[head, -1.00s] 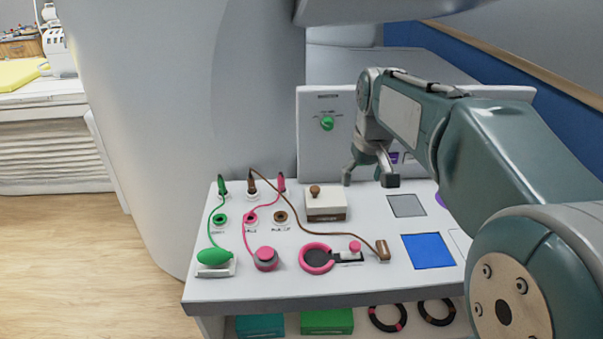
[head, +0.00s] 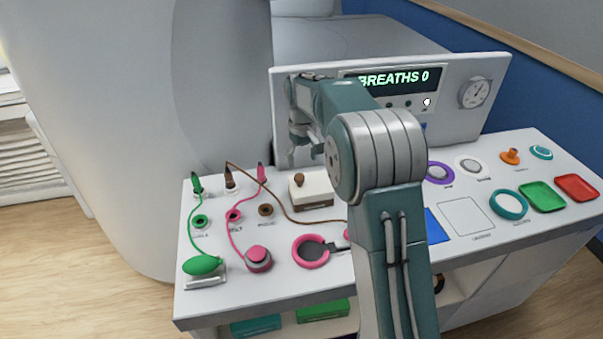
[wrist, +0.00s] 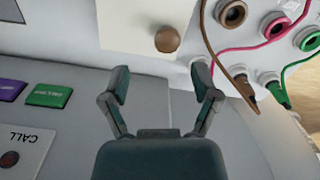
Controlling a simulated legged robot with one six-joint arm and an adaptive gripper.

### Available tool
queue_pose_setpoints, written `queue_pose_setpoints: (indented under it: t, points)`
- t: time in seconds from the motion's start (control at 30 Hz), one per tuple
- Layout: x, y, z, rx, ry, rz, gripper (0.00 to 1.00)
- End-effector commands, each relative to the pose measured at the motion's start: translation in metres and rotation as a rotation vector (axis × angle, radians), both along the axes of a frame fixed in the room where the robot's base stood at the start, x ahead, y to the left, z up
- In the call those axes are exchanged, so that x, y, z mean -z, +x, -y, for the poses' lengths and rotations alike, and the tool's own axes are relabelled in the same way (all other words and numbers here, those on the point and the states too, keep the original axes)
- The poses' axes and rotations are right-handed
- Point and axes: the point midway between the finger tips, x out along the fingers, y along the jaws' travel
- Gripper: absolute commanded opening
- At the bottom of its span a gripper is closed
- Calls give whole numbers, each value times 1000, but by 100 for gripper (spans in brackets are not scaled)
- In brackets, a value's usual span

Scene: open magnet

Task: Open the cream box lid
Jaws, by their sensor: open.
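The cream box (head: 313,194) stands on the white console top, its lid down, with a round brown knob (head: 299,179) on the lid's left part. In the wrist view the cream lid (wrist: 130,22) shows at the top, with the brown knob (wrist: 167,39) at its edge. My gripper (head: 303,158) is above and behind the box in the head view, near the upright panel. In the wrist view my gripper (wrist: 160,85) has its two fingers spread apart and empty, with the knob beyond the fingertips. My arm hides part of the console right of the box.
A brown cable (head: 270,205) runs from its plug past the box's left and front. Green and pink plugs (head: 262,173) stand to the left. A pink ring (head: 309,251) lies in front. The upright panel (head: 460,120) stands behind. Coloured trays (head: 542,196) are at right.

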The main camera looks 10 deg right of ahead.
Motion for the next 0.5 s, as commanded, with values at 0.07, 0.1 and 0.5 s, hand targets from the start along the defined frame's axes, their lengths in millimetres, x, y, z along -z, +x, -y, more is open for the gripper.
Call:
queue_pose_setpoints:
  t: [0.07,0.1,0.5]
  points:
    - [15,-1,-2,-1,-2,-3,78]
    - [23,-1,-3,-1,-2,-3,78]
    - [56,0,2,1,3,2,78]
